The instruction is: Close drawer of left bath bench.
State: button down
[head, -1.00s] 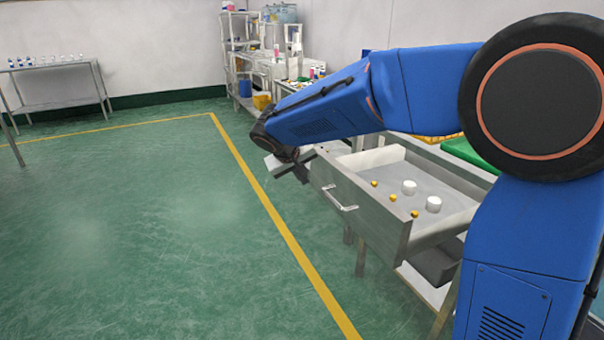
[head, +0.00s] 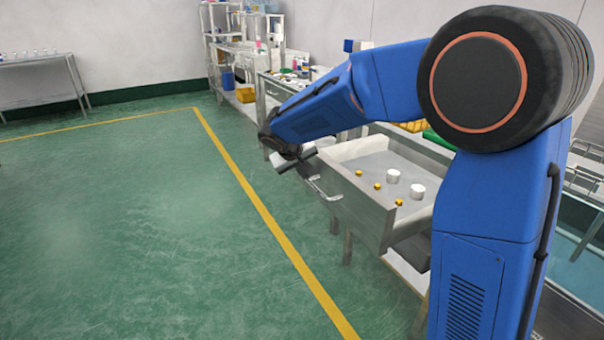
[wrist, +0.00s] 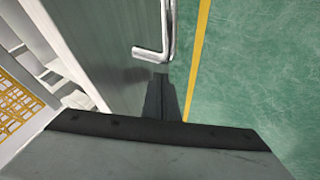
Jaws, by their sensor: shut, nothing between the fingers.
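The drawer (head: 360,207) of the metal bench stands pulled out toward the floor, in the middle of the head view. Two white round pieces and several small gold pieces lie in it. Its bar handle (head: 322,190) is on the front face; the handle also shows at the top of the wrist view (wrist: 164,40). My gripper (head: 300,161) is shut and empty, beside the far end of the drawer front. In the wrist view the closed fingers (wrist: 160,98) point along the front face, close to the handle. I cannot tell whether they touch it.
Green floor with a yellow line (head: 250,190) is open to the left of the drawer. Shelves and benches (head: 240,60) with bottles and bins stand along the back wall. A side table (head: 40,63) stands at the far left.

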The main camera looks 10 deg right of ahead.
send_over(371, 169)
jog(key=shift+s+a, duration=0.3)
jog(key=shift+a, duration=0.15)
jog(key=shift+w+d+r, duration=0.1)
jog(key=shift+w+d, duration=0.15)
jog(key=shift+d, duration=0.25)
jog(key=shift+d, duration=0.1)
